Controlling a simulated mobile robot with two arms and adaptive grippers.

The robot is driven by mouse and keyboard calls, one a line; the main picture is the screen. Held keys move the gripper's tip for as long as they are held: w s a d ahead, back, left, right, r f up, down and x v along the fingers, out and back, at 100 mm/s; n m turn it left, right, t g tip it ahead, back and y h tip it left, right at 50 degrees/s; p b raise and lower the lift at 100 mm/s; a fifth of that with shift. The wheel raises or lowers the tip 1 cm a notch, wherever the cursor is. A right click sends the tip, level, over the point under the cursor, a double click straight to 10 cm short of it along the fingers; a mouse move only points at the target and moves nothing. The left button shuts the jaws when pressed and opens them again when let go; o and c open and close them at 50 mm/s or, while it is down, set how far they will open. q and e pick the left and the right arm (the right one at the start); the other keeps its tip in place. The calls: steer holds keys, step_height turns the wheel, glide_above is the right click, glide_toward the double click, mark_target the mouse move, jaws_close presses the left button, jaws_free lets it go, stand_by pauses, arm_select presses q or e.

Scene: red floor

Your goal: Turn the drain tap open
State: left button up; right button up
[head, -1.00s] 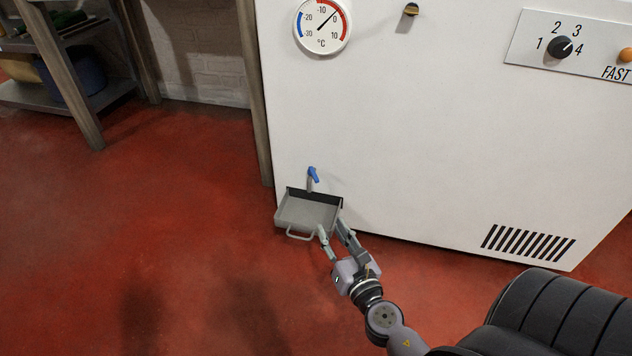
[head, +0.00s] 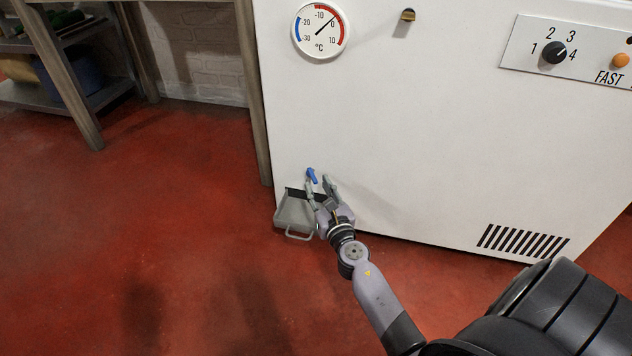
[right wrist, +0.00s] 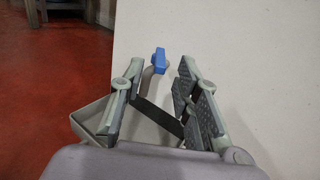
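The drain tap (head: 312,174) has a blue handle and sits low on the white freezer front. It also shows in the right wrist view (right wrist: 159,62), ahead of the fingertips and between them, with a grey spout below the blue handle. My right gripper (head: 318,180) is open and empty, just in front of the tap, with a finger on each side of its line. I cannot tell from the head view whether a finger touches the tap. A grey tray (head: 291,212) with a front handle stands on the floor under the tap, partly hidden by my right gripper. My left gripper is not in view.
The white freezer (head: 400,130) carries a round thermometer (head: 320,30), a dial (head: 552,53) and a vent grille (head: 522,241). A table leg (head: 254,100) stands close to its left edge. The red floor at the left is clear.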

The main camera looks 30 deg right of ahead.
mark_target(312, 177)
steer(key=shift+x, duration=1.25)
steer(key=shift+c, duration=0.4)
jaws_close()
